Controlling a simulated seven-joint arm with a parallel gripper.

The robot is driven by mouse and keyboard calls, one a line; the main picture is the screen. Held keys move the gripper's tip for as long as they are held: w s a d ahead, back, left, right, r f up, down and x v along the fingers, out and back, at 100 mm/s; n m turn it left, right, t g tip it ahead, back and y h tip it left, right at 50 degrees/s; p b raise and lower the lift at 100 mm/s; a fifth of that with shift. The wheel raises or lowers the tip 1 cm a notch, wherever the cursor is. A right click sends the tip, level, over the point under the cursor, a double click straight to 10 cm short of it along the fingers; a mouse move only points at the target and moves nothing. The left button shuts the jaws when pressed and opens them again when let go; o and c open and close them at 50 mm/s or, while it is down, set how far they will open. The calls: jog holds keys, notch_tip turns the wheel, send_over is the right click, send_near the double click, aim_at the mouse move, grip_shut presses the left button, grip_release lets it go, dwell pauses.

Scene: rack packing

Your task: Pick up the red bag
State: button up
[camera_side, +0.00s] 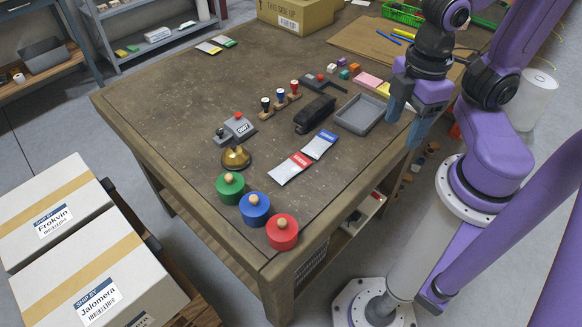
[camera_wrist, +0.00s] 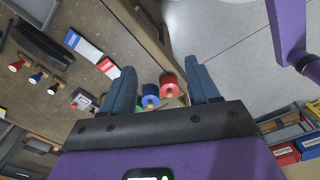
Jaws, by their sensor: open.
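The red bag (camera_side: 290,169), a flat white packet with a red label, lies on the table right of the brass bell. It touches or nearly touches a similar blue-labelled bag (camera_side: 320,145) at its upper right. In the wrist view the red bag (camera_wrist: 109,68) lies left of my left finger, below the blue bag (camera_wrist: 80,44). My gripper (camera_side: 409,117) is open and empty, raised near the table's right edge, to the right of the bags. Its blue-grey fingers (camera_wrist: 163,72) are spread wide in the wrist view.
A grey tray (camera_side: 337,121) and a black stapler-like object (camera_side: 315,114) are near the bags. A brass bell (camera_side: 236,157), stamps (camera_side: 281,98) and green, blue and red round pots (camera_side: 282,235) stand around. The wooden table (camera_side: 330,215) is bare right of the bags.

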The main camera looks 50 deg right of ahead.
jog(key=o, duration=0.3)
jog(key=shift+o, duration=0.2)
jog(key=n, duration=0.5)
send_over(286, 168)
notch_tip(286, 168, down, 9)
jog(key=f, duration=1.1)
jog(key=shift+s+a+f, duration=0.15)
jog(key=shift+s+f, duration=0.1)
jog(key=shift+w+f, duration=0.15)
jog(key=shift+f, duration=2.55)
